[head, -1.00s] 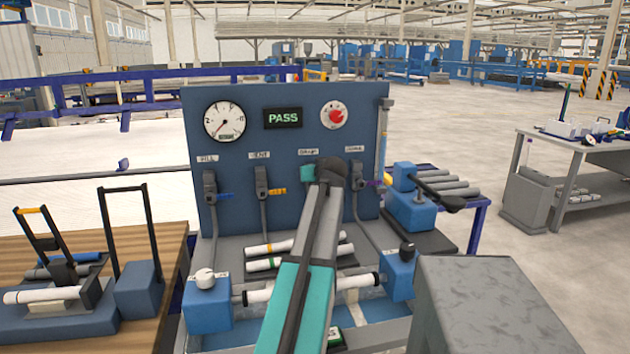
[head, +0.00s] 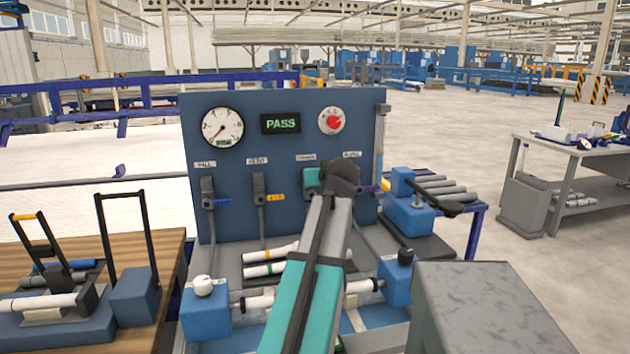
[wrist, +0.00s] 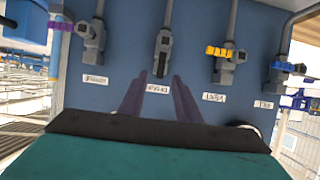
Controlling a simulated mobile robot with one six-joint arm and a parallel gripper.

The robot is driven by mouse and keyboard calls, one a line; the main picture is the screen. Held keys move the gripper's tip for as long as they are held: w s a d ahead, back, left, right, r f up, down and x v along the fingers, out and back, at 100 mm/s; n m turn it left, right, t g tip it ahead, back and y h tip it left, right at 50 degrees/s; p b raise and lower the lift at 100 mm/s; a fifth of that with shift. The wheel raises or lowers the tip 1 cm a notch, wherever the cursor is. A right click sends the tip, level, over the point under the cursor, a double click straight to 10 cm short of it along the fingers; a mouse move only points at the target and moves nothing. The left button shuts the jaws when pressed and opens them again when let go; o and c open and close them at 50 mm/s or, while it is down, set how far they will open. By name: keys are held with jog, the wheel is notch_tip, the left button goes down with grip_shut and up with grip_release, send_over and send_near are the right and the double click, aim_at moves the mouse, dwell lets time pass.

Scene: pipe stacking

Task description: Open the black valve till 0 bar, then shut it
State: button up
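The black valve (wrist: 163,45) is in the middle of the wrist view, which shows the panel upside down. Its dark lever seems to lie in line with its pipe. My gripper (wrist: 161,78) is open and empty, its two fingers apart and short of the valve, with the valve's label between them. I cannot tell how far off the panel the fingertips are. In the head view my arm hides the black valve and the fingers.
The yellow-handled valve (wrist: 226,58) and the blue-handled valve (wrist: 280,70) are on one side of the black valve. The purple-handled valve (wrist: 92,35) is on the other. A PASS display (head: 281,123) and a red knob (head: 333,121) sit above. A clamped white pipe (head: 275,297) lies below.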

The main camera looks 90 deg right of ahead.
jog(key=v, duration=0.4)
jog(key=shift+a, duration=0.1)
dwell(0.6)
